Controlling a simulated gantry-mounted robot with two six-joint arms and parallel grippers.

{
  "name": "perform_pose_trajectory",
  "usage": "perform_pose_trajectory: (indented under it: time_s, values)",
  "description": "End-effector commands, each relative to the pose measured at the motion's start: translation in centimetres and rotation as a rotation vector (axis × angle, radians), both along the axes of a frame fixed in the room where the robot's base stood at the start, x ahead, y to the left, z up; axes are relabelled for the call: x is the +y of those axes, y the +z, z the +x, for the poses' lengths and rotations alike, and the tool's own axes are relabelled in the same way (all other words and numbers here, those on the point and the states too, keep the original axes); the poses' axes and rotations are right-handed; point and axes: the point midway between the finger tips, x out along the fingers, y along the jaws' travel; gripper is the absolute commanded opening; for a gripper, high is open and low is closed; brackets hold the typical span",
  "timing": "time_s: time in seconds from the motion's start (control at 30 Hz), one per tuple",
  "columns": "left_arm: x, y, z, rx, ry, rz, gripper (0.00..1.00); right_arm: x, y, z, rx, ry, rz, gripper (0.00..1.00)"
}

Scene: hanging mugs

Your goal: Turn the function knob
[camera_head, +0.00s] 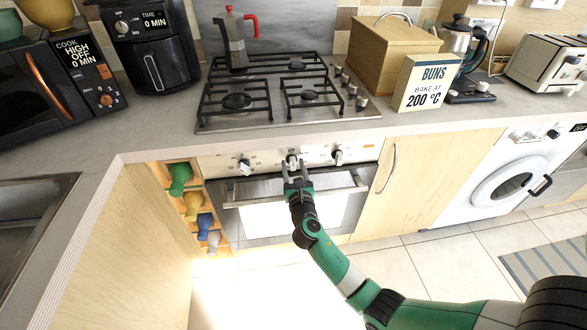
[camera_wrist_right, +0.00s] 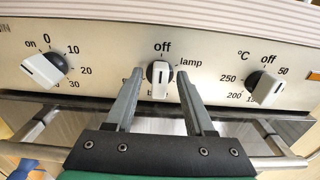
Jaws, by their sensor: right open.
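The oven's control panel (camera_head: 320,154) has three knobs. The middle one is the function knob (camera_head: 292,159), black with a white grip. In the right wrist view this function knob (camera_wrist_right: 160,78) stands with its white grip about vertical, below the "off" mark, with "lamp" to its upper right. My right gripper (camera_head: 297,168) is open in front of it. In the right wrist view its fingers (camera_wrist_right: 160,90) lie either side of the knob, with a gap on both sides; I cannot tell contact in depth. The label below the knob is partly hidden. My left gripper is not in view.
A timer knob (camera_wrist_right: 44,70) is to the left and a temperature knob (camera_wrist_right: 266,88) to the right. The oven door handle (camera_head: 250,201) runs below the panel. The counter with the hob (camera_head: 215,123) is above. A BUNS sign (camera_head: 428,84) reads 200 °C.

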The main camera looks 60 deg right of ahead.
Motion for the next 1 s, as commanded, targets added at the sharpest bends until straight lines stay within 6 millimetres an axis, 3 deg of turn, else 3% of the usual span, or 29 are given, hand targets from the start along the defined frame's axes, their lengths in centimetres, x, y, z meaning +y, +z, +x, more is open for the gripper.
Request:
perform_pose_trajectory:
  time_s: [0.17,0.43,1.0]
  values:
    - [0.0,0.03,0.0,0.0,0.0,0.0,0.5,0.02,0.03,-0.01,0.0,0.0,0.0,0.5]
    - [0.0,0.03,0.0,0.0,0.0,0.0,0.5,0.03,0.03,-0.02,0.0,0.0,0.0,0.02]
    - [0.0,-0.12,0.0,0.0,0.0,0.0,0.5,0.02,-0.01,-0.05,-0.05,0.0,0.034,0.0]
